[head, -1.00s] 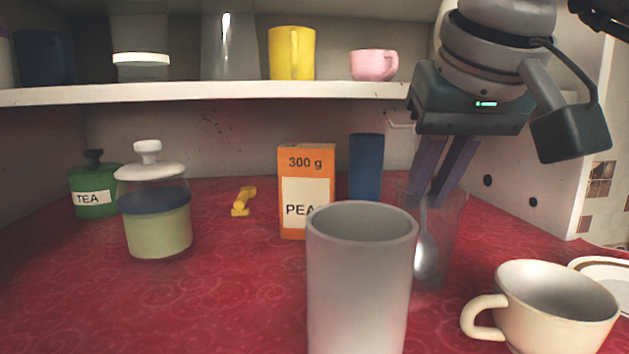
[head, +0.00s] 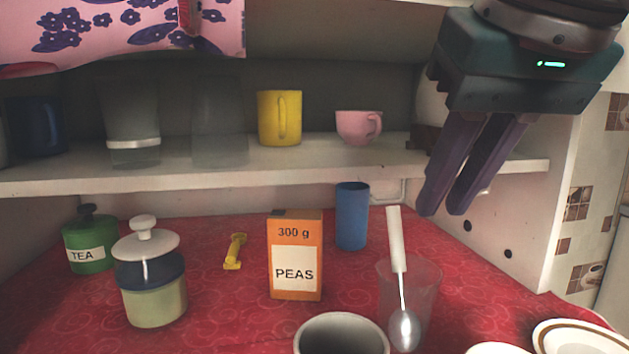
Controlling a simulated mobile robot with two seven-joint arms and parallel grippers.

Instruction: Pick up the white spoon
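The white spoon (head: 397,240) leans in a clear glass (head: 428,290) on the red counter, right of the middle. Its white handle sticks up above the rim and its silver bowl points down. My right gripper (head: 444,212) is up and to the right of the handle in the picture, in front of the shelf. Its two purple fingers point down with a narrow gap and nothing between them. They do not touch the spoon. My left gripper is not in view.
An orange peas box (head: 296,258), blue cup (head: 352,215) and yellow item (head: 235,251) stand or lie left of the glass. A grey cup (head: 341,330) is in front. The shelf (head: 220,172) holds a yellow mug (head: 280,117) and pink cup (head: 358,126).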

